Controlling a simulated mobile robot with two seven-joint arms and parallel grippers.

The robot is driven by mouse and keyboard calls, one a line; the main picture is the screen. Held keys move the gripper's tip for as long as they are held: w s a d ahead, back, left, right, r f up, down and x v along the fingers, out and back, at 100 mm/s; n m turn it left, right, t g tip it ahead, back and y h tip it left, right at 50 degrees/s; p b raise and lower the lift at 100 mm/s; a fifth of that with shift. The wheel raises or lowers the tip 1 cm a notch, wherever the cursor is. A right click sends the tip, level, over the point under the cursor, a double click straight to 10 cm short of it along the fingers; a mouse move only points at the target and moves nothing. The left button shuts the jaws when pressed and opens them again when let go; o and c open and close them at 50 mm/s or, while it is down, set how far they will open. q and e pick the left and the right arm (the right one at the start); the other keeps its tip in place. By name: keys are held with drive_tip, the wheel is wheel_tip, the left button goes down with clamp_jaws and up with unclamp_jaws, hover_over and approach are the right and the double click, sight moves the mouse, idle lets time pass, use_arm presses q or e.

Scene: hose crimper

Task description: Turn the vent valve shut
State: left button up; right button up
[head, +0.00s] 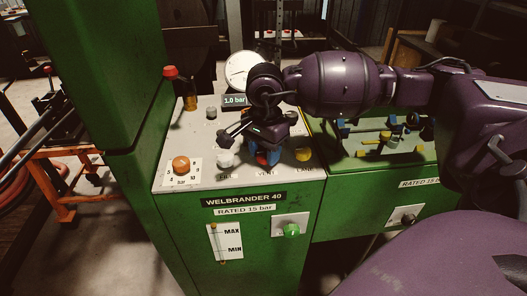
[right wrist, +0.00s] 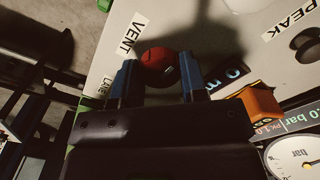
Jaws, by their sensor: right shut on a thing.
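The vent valve is a red round knob (head: 263,159) above the VENT label on the sloped grey panel, mostly hidden by my gripper in the head view. In the right wrist view the red knob (right wrist: 157,57) shows between the two blue fingertips, with a dark mark on its face. My right gripper (head: 262,155) comes down from above and is shut on this knob. Its fingers (right wrist: 158,68) sit on either side of it. My left gripper is not in view.
A pale knob (head: 224,159) at FILL and a yellow knob (head: 303,154) at LANE flank the vent knob closely. An orange knob (head: 181,165) sits at the panel's left. A display (head: 234,100) reads 1.0 bar, before a round gauge (head: 238,68). A green column (head: 105,70) stands left.

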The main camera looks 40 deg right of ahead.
sight(265, 152)
drive_tip(key=shift+r, duration=0.1)
idle(0.4)
drive_tip(key=o, duration=0.9)
wheel_tip(265, 152, up, 11)
drive_tip(key=shift+f+p, duration=0.1)
drive_tip(key=shift+p, duration=0.45)
drive_tip(key=shift+f, duration=0.1)
